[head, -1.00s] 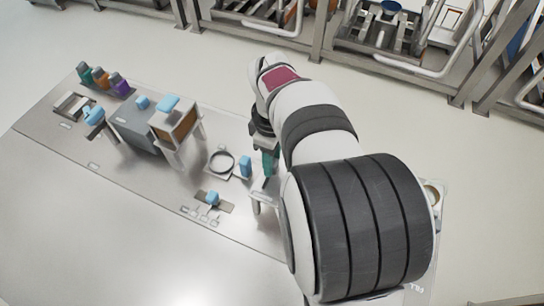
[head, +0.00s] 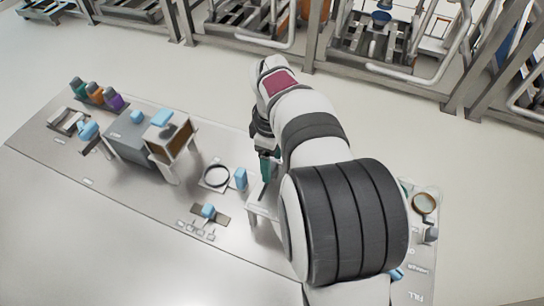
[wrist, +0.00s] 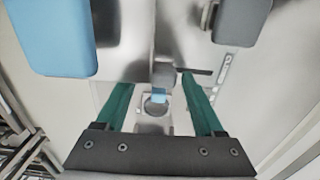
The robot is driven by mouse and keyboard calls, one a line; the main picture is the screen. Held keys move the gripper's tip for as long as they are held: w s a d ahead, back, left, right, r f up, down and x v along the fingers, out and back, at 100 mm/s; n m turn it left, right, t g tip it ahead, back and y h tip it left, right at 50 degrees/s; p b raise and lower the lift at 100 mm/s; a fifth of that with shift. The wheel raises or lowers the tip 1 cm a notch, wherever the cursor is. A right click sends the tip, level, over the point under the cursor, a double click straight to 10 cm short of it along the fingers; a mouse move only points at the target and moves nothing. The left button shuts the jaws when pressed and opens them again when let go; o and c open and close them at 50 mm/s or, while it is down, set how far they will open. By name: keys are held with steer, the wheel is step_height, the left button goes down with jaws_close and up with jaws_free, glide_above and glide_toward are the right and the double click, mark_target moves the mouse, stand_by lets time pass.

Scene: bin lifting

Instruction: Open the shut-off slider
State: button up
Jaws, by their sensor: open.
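My gripper (head: 265,172) hangs over the bench, just right of an upright light-blue block (head: 241,178). In the wrist view its two green fingers (wrist: 160,103) are apart, with nothing clamped between them. Between and beyond them shows a small light-blue piece (wrist: 160,95) among round grey parts; I cannot tell whether this is the shut-off slider. In the head view, a light-blue knob (head: 208,211) sits on a dark strip with several small labels in front of it; it looks like a slider, but its labels are too small to read.
A grey box unit (head: 128,138) with blue handles stands left of a dark ring (head: 216,175). Several coloured bottles (head: 97,96) stand at the far left. A round brass-rimmed part (head: 424,203) is at right. My arm hides part of the bench. The bench's front left is clear.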

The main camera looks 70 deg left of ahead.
mark_target(272, 164)
step_height(272, 164, up, 16)
steer(key=shift+f, duration=0.1)
stand_by(0.4)
steer(key=w+d+m, duration=0.4)
steer(key=d+m, duration=0.1)
steer(key=d, duration=0.4)
steer(key=w+d+m, duration=0.4)
steer(key=d+m, duration=0.2)
steer(key=d, duration=0.3)
steer(key=w+d+m, duration=0.5)
steer(key=d, duration=0.4)
steer(key=s+d+f+m+y, duration=0.1)
steer(key=s+d+f+m, duration=0.3)
steer(key=s+d+m, duration=0.2)
steer(key=s+d+f+m, duration=0.4)
steer(key=s+d+m, duration=0.1)
steer(key=d+m, duration=0.5)
steer(key=shift+s+f+m+y, duration=0.3)
steer(key=shift+s+f+y, duration=0.05)
steer(key=shift+y, duration=0.05)
